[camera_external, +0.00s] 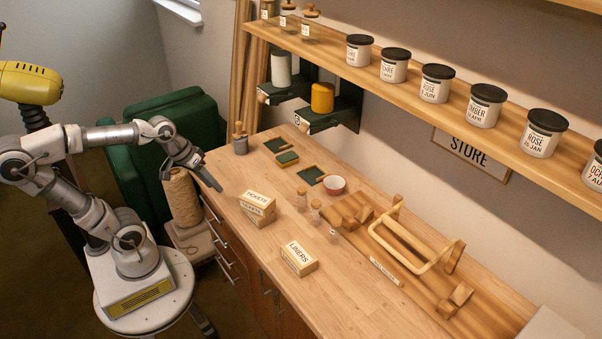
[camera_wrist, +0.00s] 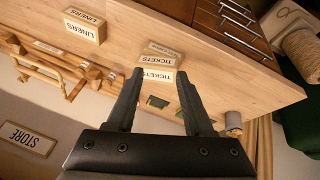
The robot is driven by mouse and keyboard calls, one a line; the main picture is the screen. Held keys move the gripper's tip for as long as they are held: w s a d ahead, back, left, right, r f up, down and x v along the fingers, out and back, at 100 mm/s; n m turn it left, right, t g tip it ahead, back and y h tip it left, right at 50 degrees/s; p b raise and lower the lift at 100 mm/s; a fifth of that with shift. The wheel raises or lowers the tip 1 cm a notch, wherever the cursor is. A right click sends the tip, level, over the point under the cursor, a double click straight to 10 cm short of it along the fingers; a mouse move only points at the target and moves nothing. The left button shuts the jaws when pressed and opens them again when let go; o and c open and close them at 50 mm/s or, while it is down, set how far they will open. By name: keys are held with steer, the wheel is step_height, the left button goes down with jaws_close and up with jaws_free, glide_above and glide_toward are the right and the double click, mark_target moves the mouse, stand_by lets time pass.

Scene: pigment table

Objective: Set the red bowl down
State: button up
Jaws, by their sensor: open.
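The red bowl (camera_external: 333,188), pale inside, sits upright on the wooden worktop (camera_external: 345,280) in the external view. It is beside the right end of a dark green framed tray (camera_external: 311,175); I cannot tell if they touch. I cannot make out the bowl in the wrist view, where my fingers cover part of the worktop. My gripper (camera_wrist: 160,74) is open with nothing between its fingers. In the external view my gripper (camera_external: 208,177) is over the worktop's near left edge, well to the left of the bowl and apart from it.
Stacked TICKETS boxes (camera_external: 257,207) and a LINERS box (camera_external: 299,258) stand near the front edge. Small corked jars (camera_external: 316,211) and a wooden rack (camera_external: 415,250) are near the bowl. A shelf of lidded jars (camera_external: 436,84) overhangs the back. The front worktop is mostly clear.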

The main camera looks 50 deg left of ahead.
steer(key=s+a+m, duration=0.1)
steer(key=s+a+m+y, duration=0.1)
steer(key=s, duration=0.1)
steer(key=s+m, duration=0.1)
steer(key=shift+s+a+f+t, duration=0.1)
steer(key=shift+s+a+t, duration=0.2)
steer(key=shift+a, duration=0.1)
step_height(320, 180, up, 5)
steer(key=p, duration=0.4)
steer(key=shift+w+p, duration=0.1)
steer(key=shift+p, duration=0.3)
